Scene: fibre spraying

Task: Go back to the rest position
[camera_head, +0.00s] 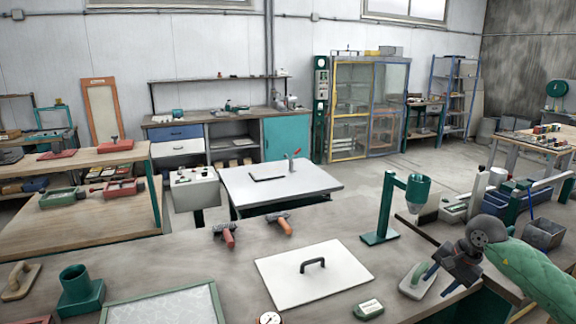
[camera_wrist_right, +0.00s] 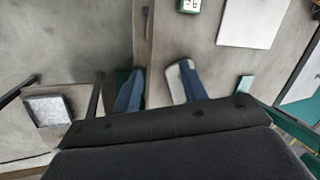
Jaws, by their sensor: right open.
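My right gripper (camera_head: 440,277) is at the lower right in the head view, at the end of my green-covered arm, low near the workbench edge. My left gripper is not in view.
The workbench (camera_head: 190,262) holds a white plate with a black handle (camera_head: 312,284), two orange-handled tools, a green stand with a cup (camera_head: 380,236) and a small green-framed display (camera_head: 368,309). Boxes and a grey bin (camera_head: 543,234) crowd the right side.

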